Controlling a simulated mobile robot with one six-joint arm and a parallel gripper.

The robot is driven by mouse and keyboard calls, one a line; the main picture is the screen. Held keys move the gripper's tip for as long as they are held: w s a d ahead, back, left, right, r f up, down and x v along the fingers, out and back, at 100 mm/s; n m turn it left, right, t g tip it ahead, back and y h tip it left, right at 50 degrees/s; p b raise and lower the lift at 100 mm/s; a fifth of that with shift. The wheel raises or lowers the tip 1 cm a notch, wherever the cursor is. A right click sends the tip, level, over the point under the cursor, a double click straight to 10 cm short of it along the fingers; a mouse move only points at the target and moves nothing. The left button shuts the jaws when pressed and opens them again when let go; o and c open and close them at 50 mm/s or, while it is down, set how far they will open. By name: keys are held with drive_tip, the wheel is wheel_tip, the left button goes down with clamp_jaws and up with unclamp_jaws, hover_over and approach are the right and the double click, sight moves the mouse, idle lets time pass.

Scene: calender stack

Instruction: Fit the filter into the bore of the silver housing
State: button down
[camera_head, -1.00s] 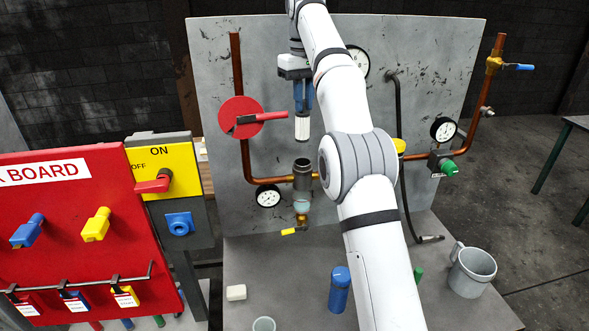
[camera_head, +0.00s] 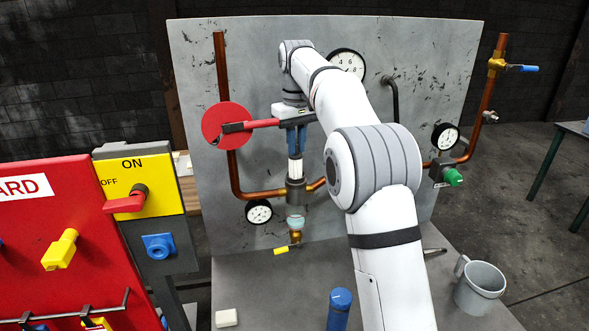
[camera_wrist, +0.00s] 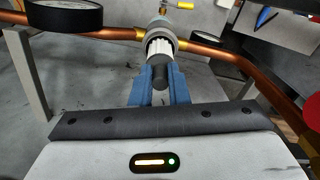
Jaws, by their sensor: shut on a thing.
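My gripper (camera_head: 296,152) points down with its blue fingers shut on the dark top end of the filter (camera_head: 295,169), a white pleated cylinder held upright. The grey metal housing (camera_head: 295,193) sits on the copper pipe directly below. The filter's lower end is at the housing's mouth and appears to be inside it, with much of the white part still showing above the rim. In the wrist view the filter (camera_wrist: 160,48) runs from between the fingers (camera_wrist: 158,88) into the round housing (camera_wrist: 158,27). The depth inside the bore is hidden.
A red disc (camera_head: 225,127) with a red lever (camera_head: 255,124) reaches close to my gripper on the left. A gauge (camera_head: 259,212) hangs at lower left, and a yellow-handled valve (camera_head: 282,250) sits below the housing. The copper pipe (camera_head: 262,196) runs both ways.

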sight(296, 163)
wheel_tip(296, 163, down, 6)
idle(0.4)
drive_tip(key=c, duration=1.4)
unclamp_jaws()
